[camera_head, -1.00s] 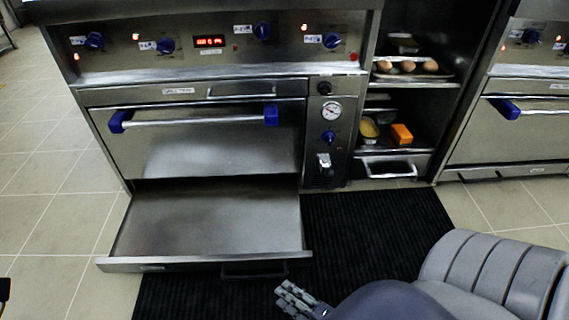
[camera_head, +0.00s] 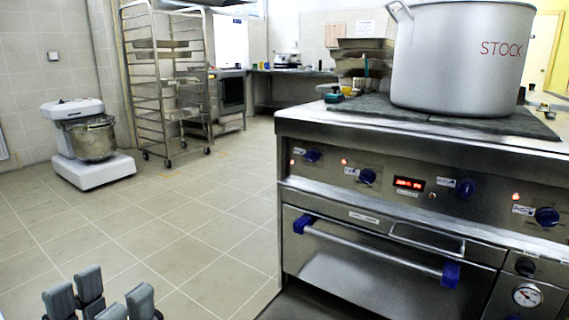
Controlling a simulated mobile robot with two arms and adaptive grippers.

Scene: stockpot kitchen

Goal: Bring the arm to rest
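My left gripper (camera_head: 100,298) shows at the bottom left, above the tiled floor. Its grey fingers stand apart with nothing between them, and the rest of the arm is cut off by the bottom edge. My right gripper and arm are not in this view. The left gripper is well clear of the stove (camera_head: 390,165) to its right.
A large stockpot (camera_head: 460,60) marked STOCK stands on the stove top. The oven door (camera_head: 370,270) is shut; only a sliver of the drawer below shows. A mixer (camera_head: 90,150) and a wheeled rack (camera_head: 165,80) stand at the back left. The tiled floor (camera_head: 180,230) between is clear.

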